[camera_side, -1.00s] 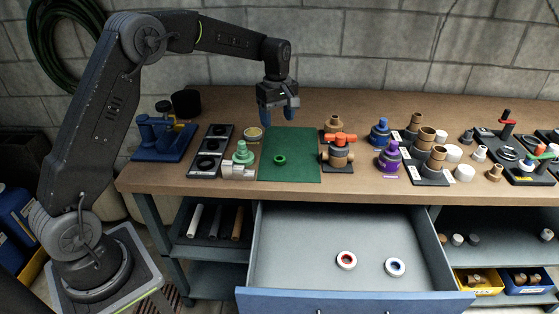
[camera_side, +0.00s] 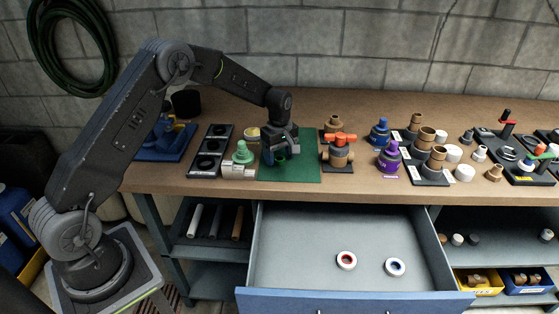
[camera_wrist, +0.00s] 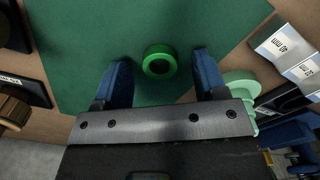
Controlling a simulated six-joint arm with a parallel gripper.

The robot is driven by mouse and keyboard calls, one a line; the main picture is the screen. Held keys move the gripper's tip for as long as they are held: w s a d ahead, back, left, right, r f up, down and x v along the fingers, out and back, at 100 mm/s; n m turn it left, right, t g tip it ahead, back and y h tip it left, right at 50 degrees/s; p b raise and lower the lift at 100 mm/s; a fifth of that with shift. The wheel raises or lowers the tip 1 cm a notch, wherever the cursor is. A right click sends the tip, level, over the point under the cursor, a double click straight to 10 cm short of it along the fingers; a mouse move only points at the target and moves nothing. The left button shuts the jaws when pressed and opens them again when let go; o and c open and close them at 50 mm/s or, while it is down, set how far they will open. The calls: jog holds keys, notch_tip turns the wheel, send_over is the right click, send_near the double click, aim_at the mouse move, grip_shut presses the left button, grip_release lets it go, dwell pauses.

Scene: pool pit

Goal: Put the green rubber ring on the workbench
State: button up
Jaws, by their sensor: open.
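My gripper (camera_wrist: 161,66) is open, with a finger on either side of the ring and nothing held. In the side view my gripper (camera_side: 280,158) is low over the mat (camera_side: 305,170), and the ring (camera_side: 281,161) is partly hidden by the fingers. I cannot tell whether a finger touches it.
A pale green fitting (camera_side: 243,154) stands close left of my gripper. A valve with an orange handle (camera_side: 338,152) stands to the right. The mat's right part is clear.

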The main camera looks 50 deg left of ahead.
jog(key=shift+f, duration=0.3)
jog(key=shift+c, duration=0.4)
jog(key=c, duration=1)
jog(key=shift+r, duration=0.1)
